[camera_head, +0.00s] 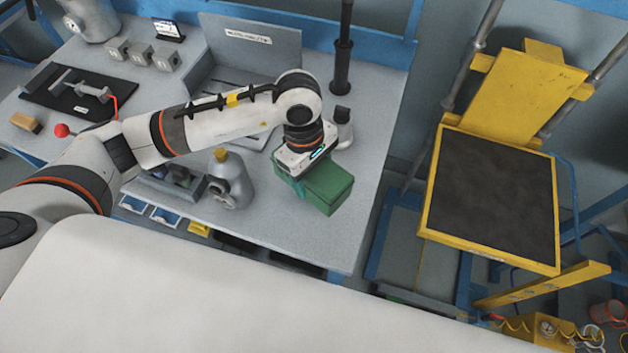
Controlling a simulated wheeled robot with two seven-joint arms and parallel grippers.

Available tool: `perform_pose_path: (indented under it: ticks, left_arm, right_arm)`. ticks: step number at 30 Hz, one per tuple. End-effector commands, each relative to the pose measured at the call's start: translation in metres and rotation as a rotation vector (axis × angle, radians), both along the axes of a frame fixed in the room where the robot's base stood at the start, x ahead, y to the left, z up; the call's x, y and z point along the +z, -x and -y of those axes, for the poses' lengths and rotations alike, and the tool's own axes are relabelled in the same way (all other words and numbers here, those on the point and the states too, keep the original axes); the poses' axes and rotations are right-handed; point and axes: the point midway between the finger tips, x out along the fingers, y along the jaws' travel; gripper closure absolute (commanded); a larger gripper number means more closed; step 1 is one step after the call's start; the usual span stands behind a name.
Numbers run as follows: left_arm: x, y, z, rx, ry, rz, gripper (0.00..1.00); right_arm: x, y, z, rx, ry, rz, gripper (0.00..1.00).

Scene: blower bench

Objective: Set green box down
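A green box (326,186) with a lid is at the right front part of the grey bench (290,240). My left arm reaches in from the left, and its gripper (303,176) points down at the box's left end. The gripper's hand covers that end, and the fingers are mostly hidden, so I cannot tell if they grip the box. I also cannot tell whether the box rests on the bench or is just above it. My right gripper is not in view.
A grey bottle with a yellow cap (229,180) stands left of the box. A black post (342,50) and a small black-topped item (342,128) are behind it. The bench's right edge is close. A yellow-framed cart (490,195) stands to the right, across a gap.

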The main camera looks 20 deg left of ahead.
Motion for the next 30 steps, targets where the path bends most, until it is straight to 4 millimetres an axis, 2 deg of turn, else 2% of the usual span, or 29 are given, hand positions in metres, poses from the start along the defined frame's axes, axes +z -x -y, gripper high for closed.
perform_pose_path:
  ticks: [8, 15, 26, 27, 30]
  left_arm:
    - [-0.02, 0.0, 0.001, 0.0, 0.002, 0.001, 0.85]
    - [-0.048, 0.0, 0.001, -0.002, 0.002, 0.003, 0.85]
    - [-0.052, -0.001, 0.001, -0.001, 0.002, 0.005, 0.85]
    - [-0.052, 0.0, 0.0, -0.002, 0.001, 0.002, 0.33]
    - [-0.052, 0.0, 0.0, -0.001, 0.001, 0.002, 0.17]
  right_arm:
    - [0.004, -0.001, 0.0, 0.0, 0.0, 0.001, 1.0]
    - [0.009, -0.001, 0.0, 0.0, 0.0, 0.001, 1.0]
    - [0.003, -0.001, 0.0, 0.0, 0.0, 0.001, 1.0]
    - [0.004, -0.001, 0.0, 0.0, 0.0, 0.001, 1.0]
    - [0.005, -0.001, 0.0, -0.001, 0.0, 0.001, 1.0]
